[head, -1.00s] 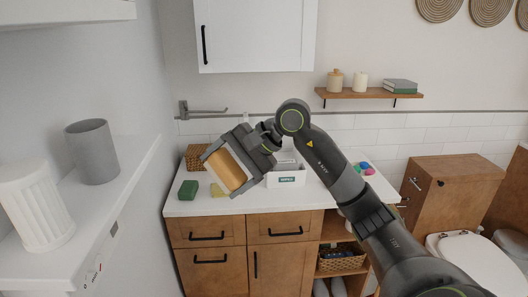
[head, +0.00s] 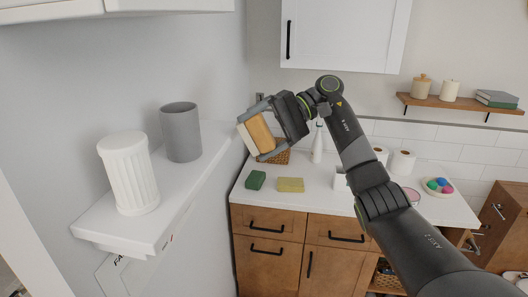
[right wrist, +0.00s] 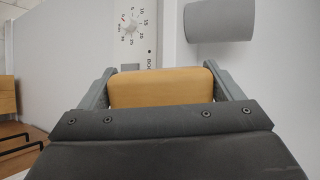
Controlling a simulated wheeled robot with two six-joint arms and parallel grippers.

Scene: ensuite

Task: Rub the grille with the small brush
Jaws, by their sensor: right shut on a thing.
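The small brush (head: 257,136) has a tan wooden block with a pale face on its left side. In the right wrist view the tan block (right wrist: 162,87) sits between the two grey fingers. I cannot make out a grille in either view. My left gripper is not in view.
A white wall ledge (head: 92,221) at left carries a fluted white cup (head: 130,175) and a grey cup (head: 181,132). A green sponge (head: 255,180), yellow sponge (head: 290,185) and white bottle (head: 317,145) stand on the counter. The right wrist view shows a dial (right wrist: 129,24).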

